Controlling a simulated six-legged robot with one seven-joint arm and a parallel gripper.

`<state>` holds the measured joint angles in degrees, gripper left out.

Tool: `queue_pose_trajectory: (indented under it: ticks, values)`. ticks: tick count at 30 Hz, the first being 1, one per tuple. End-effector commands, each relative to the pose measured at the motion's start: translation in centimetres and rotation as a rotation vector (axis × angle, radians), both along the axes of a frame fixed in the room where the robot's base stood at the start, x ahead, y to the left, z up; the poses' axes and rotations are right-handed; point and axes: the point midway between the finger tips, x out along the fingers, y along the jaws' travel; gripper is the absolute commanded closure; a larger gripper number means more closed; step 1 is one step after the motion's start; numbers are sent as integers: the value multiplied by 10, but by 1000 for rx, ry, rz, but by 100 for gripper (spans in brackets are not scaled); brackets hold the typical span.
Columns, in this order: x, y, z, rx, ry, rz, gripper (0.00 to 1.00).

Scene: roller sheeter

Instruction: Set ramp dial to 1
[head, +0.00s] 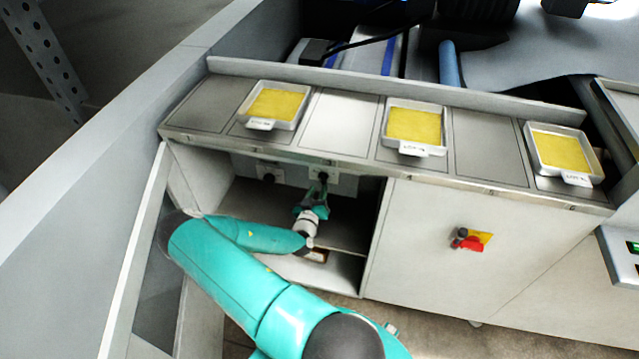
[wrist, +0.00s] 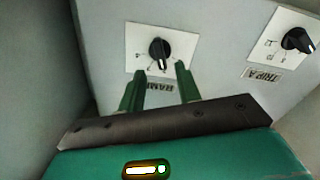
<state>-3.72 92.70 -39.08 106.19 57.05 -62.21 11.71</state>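The ramp dial (wrist: 159,49) is a black knob with a white pointer line on a white scale plate (wrist: 137,45), upside down in the wrist view. Its label (wrist: 160,88) is partly hidden by my gripper. The pointer aims downward in that view; the scale marks are too small to read surely. My gripper (wrist: 161,70) is open, with its green fingers apart just below the knob and nothing between them. I cannot tell whether the fingertips touch the plate. In the head view my gripper (head: 320,186) reaches inside the open cabinet, partly covering the dial plate (head: 344,179).
A second dial (wrist: 298,39), labelled TRIP A, is beside it; in the head view it is to the left (head: 268,174). Cabinet walls (head: 201,180) and a shelf (head: 348,232) enclose my arm. Yellow trays (head: 414,126) stand on the counter above.

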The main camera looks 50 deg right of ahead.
Motion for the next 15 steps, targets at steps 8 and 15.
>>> queue_pose_trajectory:
  ticks: [8,15]
  values:
    - [18,-36,0,0,0,2,66]
    - [21,-41,0,0,0,2,66]
